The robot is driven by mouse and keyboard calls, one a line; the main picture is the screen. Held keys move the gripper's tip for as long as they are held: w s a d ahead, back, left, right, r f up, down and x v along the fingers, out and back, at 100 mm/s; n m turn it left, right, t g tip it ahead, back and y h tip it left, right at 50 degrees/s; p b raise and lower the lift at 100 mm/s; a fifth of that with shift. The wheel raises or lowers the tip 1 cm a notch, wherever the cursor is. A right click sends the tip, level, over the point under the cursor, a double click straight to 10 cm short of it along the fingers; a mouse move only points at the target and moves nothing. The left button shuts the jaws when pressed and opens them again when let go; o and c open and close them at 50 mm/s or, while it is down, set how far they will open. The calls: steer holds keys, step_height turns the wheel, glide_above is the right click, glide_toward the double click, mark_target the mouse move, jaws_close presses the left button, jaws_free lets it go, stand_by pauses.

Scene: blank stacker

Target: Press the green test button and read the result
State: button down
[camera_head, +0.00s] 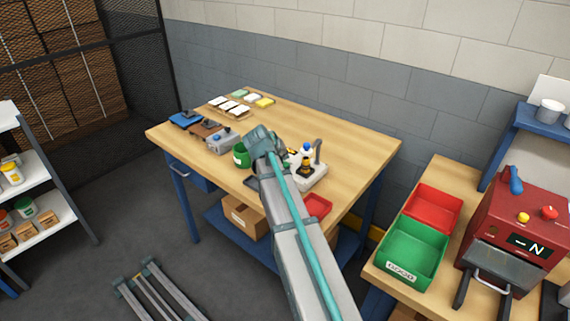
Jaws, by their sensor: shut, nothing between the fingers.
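I cannot make out a green test button in the head view. A red machine (517,215) stands on the right bench with a yellow button, a red knob and a blue lever on top. Its dark display (527,246) shows white marks that look like "- N". My arm reaches up from the bottom over the large wooden table (345,150), and its far end bends down near a green pot (241,156). My gripper's fingers do not show; the arm hides what lies behind it.
A green bin (413,252) labelled GOOD and a red bin (433,207) stand left of the machine. Small devices (222,141), cards (240,108) and a white tray of bottles (310,177) are on the table. Its right part is clear. Shelves (35,195) stand at far left.

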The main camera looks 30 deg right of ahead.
steer(key=shift+r+p, duration=1.35)
steer(key=shift+r, duration=1.15)
